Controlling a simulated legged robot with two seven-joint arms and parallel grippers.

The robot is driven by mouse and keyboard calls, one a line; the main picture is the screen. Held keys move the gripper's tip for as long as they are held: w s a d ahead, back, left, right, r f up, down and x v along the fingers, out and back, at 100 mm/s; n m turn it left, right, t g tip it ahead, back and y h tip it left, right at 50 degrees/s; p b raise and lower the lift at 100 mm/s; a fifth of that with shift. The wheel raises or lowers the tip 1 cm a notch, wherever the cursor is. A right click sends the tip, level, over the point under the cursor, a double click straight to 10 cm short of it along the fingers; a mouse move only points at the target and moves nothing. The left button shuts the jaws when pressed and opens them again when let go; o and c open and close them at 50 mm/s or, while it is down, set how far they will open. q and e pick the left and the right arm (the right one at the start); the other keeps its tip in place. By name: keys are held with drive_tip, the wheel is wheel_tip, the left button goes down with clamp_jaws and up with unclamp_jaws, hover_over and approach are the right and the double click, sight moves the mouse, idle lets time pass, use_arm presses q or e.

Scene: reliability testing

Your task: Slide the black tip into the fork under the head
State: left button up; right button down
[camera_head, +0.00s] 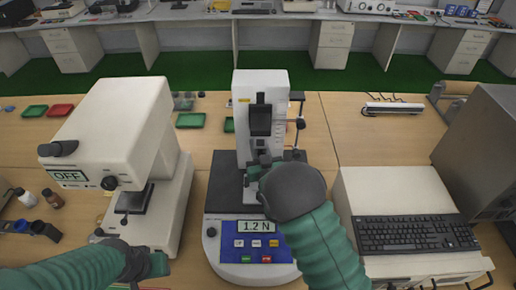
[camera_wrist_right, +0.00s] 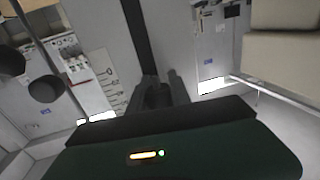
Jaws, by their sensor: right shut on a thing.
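The force tester (camera_head: 242,105) stands mid-table, with a white column and a black head (camera_head: 261,120) on its front. Its display (camera_head: 256,226) reads 1.2 N. My right gripper (camera_head: 258,166) is just below the head, its forearm covering part of the tester. In the right wrist view its fingers (camera_wrist_right: 160,88) are shut on a small dark piece, seemingly the black tip (camera_wrist_right: 155,97). The fork under the head is not clearly visible, so I cannot tell whether the tip touches it. My left gripper (camera_head: 156,265) is low at the left, away from the tester; its fingers are unclear.
A white instrument marked OFF (camera_head: 120,125) stands left of the tester. A keyboard (camera_head: 415,233) and a grey metal box (camera_head: 485,150) are on the right. Small green trays (camera_head: 190,120) and a red tray (camera_head: 60,110) lie behind. Bottles (camera_head: 52,198) stand at the left edge.

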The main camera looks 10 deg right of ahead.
idle(0.3)
drive_tip(key=c, duration=1.1)
unclamp_jaws()
drive_tip(key=shift+s, duration=0.15)
